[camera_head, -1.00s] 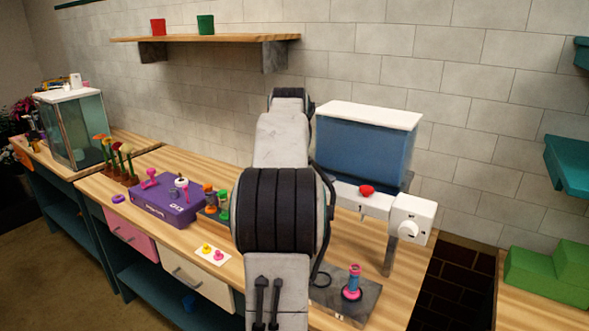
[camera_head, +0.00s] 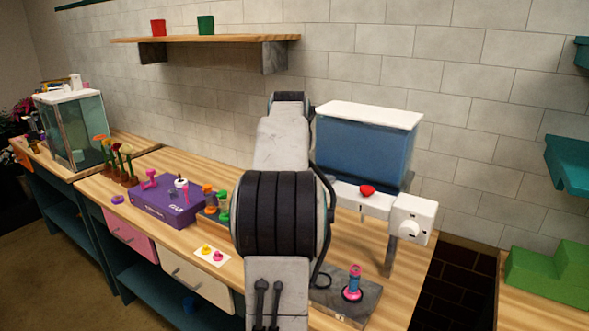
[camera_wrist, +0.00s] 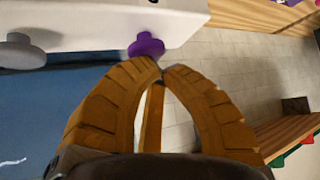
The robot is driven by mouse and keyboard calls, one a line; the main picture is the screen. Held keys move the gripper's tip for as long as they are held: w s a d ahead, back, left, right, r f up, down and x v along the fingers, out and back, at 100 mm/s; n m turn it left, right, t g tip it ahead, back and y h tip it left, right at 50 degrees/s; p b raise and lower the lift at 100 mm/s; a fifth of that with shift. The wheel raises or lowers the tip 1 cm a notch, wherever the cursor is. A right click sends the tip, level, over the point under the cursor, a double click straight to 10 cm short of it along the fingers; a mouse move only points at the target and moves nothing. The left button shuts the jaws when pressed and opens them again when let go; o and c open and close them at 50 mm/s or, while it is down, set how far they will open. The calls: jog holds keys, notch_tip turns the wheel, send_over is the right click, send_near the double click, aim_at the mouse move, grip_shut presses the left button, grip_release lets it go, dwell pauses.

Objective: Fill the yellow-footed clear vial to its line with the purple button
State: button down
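The purple button (camera_wrist: 146,46) sticks out from the white bar of the dispenser in the wrist view. My gripper (camera_wrist: 161,72) has its orange-brown fingertips together, just beside the button; I cannot tell whether they touch it. Nothing shows between the fingers. The purple button does not show in the head view, where my arm covers part of the dispenser (camera_head: 362,150). A vial with blue contents and a pink foot (camera_head: 353,283) stands upright on the grey slab (camera_head: 362,307). I cannot make out a yellow-footed vial in either view.
A red button (camera_head: 367,190) and a white box with a knob (camera_head: 411,220) sit on the dispenser's front. A purple box (camera_head: 168,205), a rack of small coloured pieces (camera_head: 213,208) and a white card (camera_head: 212,257) lie left of my arm. A wall shelf (camera_head: 215,39) hangs above.

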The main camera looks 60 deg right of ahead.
jog(key=shift+f+b, duration=0.4)
jog(key=shift+f, duration=0.15)
dwell(0.4)
jog(key=shift+r, duration=0.1)
jog(key=shift+r+p, duration=1)
jog(key=shift+p, duration=0.05)
jog(key=shift+r, duration=0.1)
jog(key=shift+r+p, duration=2.35)
jog(key=shift+r, duration=0.05)
